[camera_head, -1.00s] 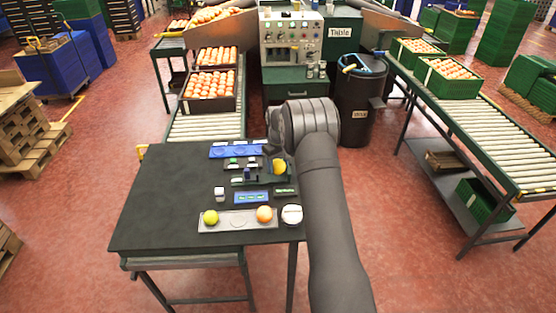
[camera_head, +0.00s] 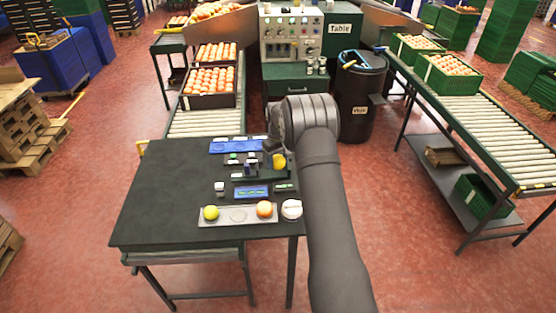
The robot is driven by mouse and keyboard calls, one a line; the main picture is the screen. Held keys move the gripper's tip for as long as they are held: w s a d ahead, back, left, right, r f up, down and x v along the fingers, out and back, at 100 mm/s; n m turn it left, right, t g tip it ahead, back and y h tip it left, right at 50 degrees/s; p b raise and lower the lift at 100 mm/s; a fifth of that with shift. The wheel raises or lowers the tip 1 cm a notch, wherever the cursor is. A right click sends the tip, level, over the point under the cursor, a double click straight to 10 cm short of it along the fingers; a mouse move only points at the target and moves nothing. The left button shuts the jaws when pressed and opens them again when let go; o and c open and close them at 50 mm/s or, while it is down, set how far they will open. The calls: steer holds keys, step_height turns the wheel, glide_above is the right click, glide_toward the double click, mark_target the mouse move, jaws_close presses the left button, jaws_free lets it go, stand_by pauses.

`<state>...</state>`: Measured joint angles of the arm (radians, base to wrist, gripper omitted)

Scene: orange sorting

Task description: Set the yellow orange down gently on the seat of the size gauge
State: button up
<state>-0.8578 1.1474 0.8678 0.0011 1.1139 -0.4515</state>
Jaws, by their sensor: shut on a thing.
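The yellow orange (camera_head: 279,161) is at my gripper (camera_head: 278,152), on the right side of the black table. My gripper is shut on it; the fingers are small and mostly hidden by my wrist. The size gauge (camera_head: 247,172), dark green with a blue upright part, stands just left of and below the orange in the picture. The orange appears over or close to the gauge's right end. I cannot tell whether it touches the seat, which is hard to make out.
A grey tray (camera_head: 238,222) near the table's front holds a yellow-green fruit (camera_head: 211,213) and an orange fruit (camera_head: 264,209). A white round item (camera_head: 292,209) is beside it. A blue tray (camera_head: 234,146) and a blue plate (camera_head: 252,192) lie around the gauge. The table's left half is clear.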

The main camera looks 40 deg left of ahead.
steer(key=shift+s+d+f, duration=0.1)
steer(key=shift+s+f, duration=0.05)
steer(key=shift+f, duration=0.4)
steer(key=shift+s+d+f, duration=0.1)
steer(key=shift+f, duration=0.45)
steer(key=o, duration=1)
steer(key=c, duration=0.4)
steer(key=shift+o, duration=0.8)
steer(key=shift+a+r, duration=0.1)
steer(key=shift+r, duration=0.3)
steer(key=shift+o, duration=1.2)
steer(key=shift+w+r, duration=0.2)
steer(key=shift+r, duration=0.7)
steer(key=shift+a+r, duration=0.1)
steer(key=shift+r, duration=2.75)
steer(key=shift+f, duration=0.15)
